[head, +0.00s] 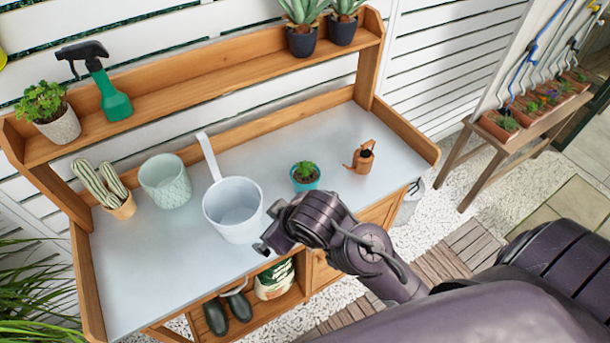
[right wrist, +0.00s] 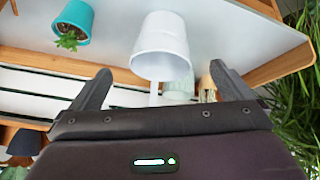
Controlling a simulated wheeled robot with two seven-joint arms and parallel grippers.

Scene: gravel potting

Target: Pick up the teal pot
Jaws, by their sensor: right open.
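The small teal pot (head: 305,177) holds a green succulent and stands upright on the grey bench top, right of the white long-handled scoop. It also shows at the upper left of the right wrist view (right wrist: 84,16), which looks upside down. My right gripper (head: 268,230) is at the front edge of the bench, nearer than the teal pot and to its left, apart from it. In the right wrist view its fingers (right wrist: 159,72) are spread wide with nothing gripped; the white scoop shows beyond them. My left gripper is not in view.
The white scoop (head: 232,208) stands close to my right gripper. A small copper can (head: 361,158) is right of the teal pot. A raised shelf (head: 210,83) runs behind.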

